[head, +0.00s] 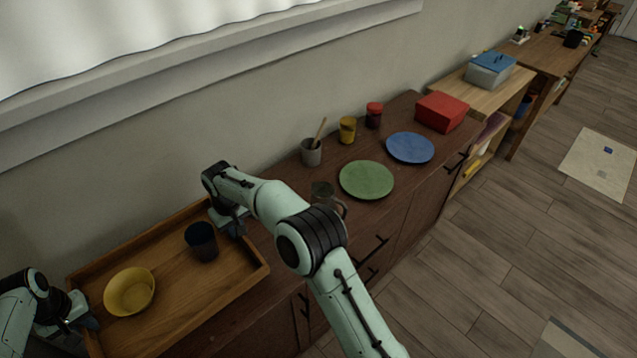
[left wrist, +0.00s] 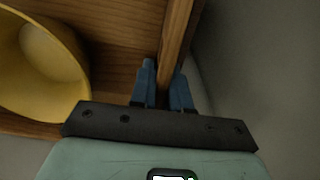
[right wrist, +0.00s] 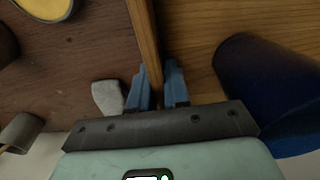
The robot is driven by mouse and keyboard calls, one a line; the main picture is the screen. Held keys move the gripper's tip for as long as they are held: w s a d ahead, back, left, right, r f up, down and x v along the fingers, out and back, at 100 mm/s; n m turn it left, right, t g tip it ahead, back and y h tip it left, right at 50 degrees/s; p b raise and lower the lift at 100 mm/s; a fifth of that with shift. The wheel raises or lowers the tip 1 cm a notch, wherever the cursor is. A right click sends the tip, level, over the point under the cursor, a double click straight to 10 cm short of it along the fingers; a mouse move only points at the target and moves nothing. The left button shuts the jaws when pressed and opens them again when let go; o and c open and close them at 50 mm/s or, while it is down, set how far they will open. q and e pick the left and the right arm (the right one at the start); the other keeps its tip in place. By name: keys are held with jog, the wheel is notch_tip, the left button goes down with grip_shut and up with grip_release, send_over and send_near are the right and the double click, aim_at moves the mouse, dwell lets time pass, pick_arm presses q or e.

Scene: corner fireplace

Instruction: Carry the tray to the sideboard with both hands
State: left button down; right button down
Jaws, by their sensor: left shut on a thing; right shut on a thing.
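The wooden tray (head: 215,297) is at the left, over the left end of the dark brown sideboard (head: 285,180). I cannot tell whether it rests there or hangs just above. A yellow bowl (head: 130,291) and a dark blue cup (head: 202,241) stand upright in it. My left gripper (head: 86,322) is shut on the tray's left wall; in the left wrist view the wall (left wrist: 176,45) runs between the fingers. My right gripper (head: 235,224) is shut on the opposite wall, which also shows between the fingers in the right wrist view (right wrist: 145,40).
On the sideboard stand a green plate (head: 366,180), a blue plate (head: 410,148), a grey cup with a wooden stick (head: 311,153), a yellow jar (head: 347,130), a red jar (head: 374,115) and a red box (head: 442,112). A grey mug (head: 322,193) is partly behind my right arm.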

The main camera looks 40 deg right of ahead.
pick_arm(q)
jog(key=shift+w+d+r, duration=0.1)
jog(key=shift+w, duration=0.4)
pick_arm(e)
jog(key=shift+w+a+r, duration=0.1)
jog(key=shift+w, duration=0.4)
pick_arm(q)
jog(key=shift+s, duration=0.15)
pick_arm(e)
jog(key=shift+s, duration=0.15)
